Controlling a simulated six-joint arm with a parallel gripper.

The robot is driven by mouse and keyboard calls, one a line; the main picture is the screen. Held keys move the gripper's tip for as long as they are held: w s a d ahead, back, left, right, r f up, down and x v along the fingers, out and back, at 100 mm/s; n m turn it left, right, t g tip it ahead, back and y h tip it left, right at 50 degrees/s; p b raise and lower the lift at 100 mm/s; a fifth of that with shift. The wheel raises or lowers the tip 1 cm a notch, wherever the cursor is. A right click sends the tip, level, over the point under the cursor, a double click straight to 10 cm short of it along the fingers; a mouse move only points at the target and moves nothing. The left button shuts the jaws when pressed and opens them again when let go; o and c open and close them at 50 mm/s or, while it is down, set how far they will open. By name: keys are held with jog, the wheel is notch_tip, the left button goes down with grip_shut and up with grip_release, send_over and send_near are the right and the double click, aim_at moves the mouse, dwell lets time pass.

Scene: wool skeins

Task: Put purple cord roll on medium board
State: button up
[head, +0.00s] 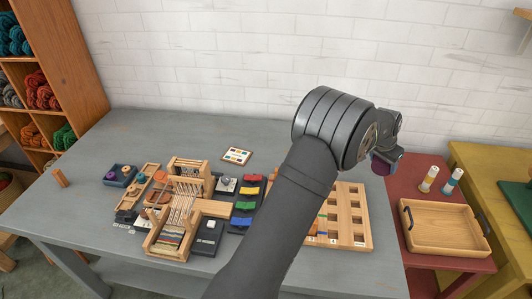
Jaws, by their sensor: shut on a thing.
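My gripper (385,157) is at the right of the head view, above the gap between the grey table and the red side table. It is shut on the purple cord roll (380,168), which shows just below the dark gripper body and is partly hidden by it. A wooden board with square recesses (352,199) lies at the right of the grey table, partly hidden by my arm. A dark board with red, yellow, green and blue pieces (237,228) lies to its left. I cannot tell which one is the medium board.
A small wooden loom (166,241) stands mid-table. A blue tray (121,181) holds small rolls at the left. A wooden tray with dark handles (443,246) and two spools (428,180) are on the red table. The grey table's back left is clear.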

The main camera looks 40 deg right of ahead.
jog(key=w+a+n+t, duration=0.15)
jog(key=w+a, duration=0.25)
jog(key=w, duration=0.5)
jog(key=n+t+y, duration=0.2)
jog(key=n, duration=0.7)
send_over(235, 158)
jog(key=s, duration=0.2)
jog(key=f, duration=0.5)
jog(key=shift+a+f, duration=0.4)
jog(key=shift+w+a+f, duration=0.15)
jog(key=shift+w+f, duration=0.15)
jog(key=shift+f, duration=1.85)
jog(key=o, duration=0.6)
jog(key=shift+f, duration=0.2)
jog(key=shift+c, duration=0.2)
jog(key=o, duration=0.4)
